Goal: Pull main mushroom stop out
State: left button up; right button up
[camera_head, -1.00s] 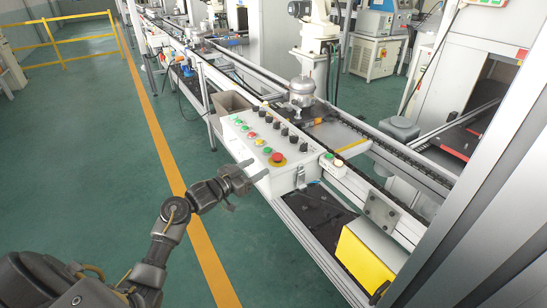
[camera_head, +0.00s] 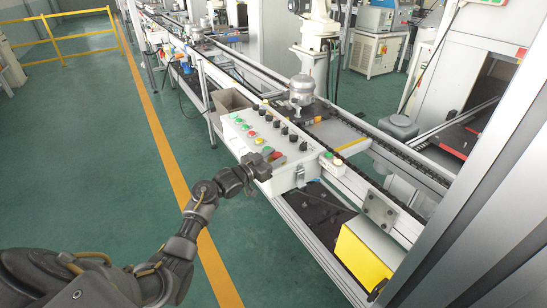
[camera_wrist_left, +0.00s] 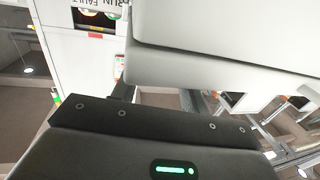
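The red mushroom stop (camera_head: 277,155) is at the near end of the white control box (camera_head: 243,153), on its sloped panel. My left gripper (camera_head: 266,163) is right at the mushroom stop in the head view and covers part of it and its surround. I cannot tell whether the fingers touch or grip it, or how far apart they are. In the left wrist view, part of a panel with the upside-down words "RUN FAULT" (camera_wrist_left: 100,3) shows at the top; the mushroom stop cannot be made out there. My right gripper is in neither view.
Several black knobs (camera_head: 284,131) and coloured buttons share the panel. A small button box (camera_head: 332,162) is on the rail to the right. Open green floor lies left of the line.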

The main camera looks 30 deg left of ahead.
pick_arm(q)
grip_shut()
jog(key=shift+r+p, duration=0.8)
jog(key=shift+r, duration=0.05)
jog(key=shift+w+f, duration=0.1)
jog(key=shift+o, duration=1.7)
grip_release()
jog(key=shift+s+a+f, duration=0.1)
jog(key=shift+s, duration=0.2)
jog(key=b+v, duration=0.2)
jog(key=v, duration=0.8)
jog(key=shift+s, duration=0.1)
